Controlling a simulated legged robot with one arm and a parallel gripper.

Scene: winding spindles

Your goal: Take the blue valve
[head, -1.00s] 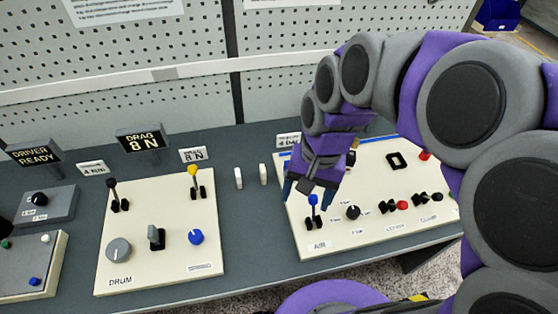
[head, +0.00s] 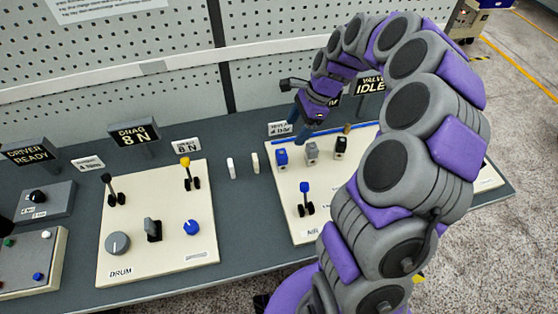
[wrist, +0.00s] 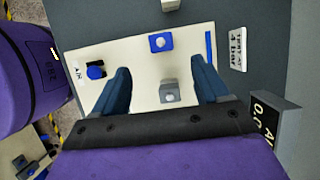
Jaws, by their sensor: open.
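A small blue block-shaped valve (head: 281,156) stands at the back left of the pale AIR panel (head: 283,212). In the wrist view this blue valve (wrist: 160,35) shows a pale round top and lies beyond my fingertips. A grey valve (head: 312,151) and a black valve (head: 341,146) stand to its right in a row. My gripper (head: 303,132) is above the back of the panel, open and empty. In the wrist view my gripper (wrist: 162,72) has its blue fingers apart, with the grey valve (wrist: 170,94) showing between them. My gripper touches no valve that I can see.
A blue-topped lever (head: 305,189) stands at the panel's front left. White and cream pegs (head: 255,163) stand left of the panel. The DRUM panel (head: 135,265) is further left. Display signs (head: 135,134) and a perforated wall (head: 150,40) are behind. My arm hides the panel's right part.

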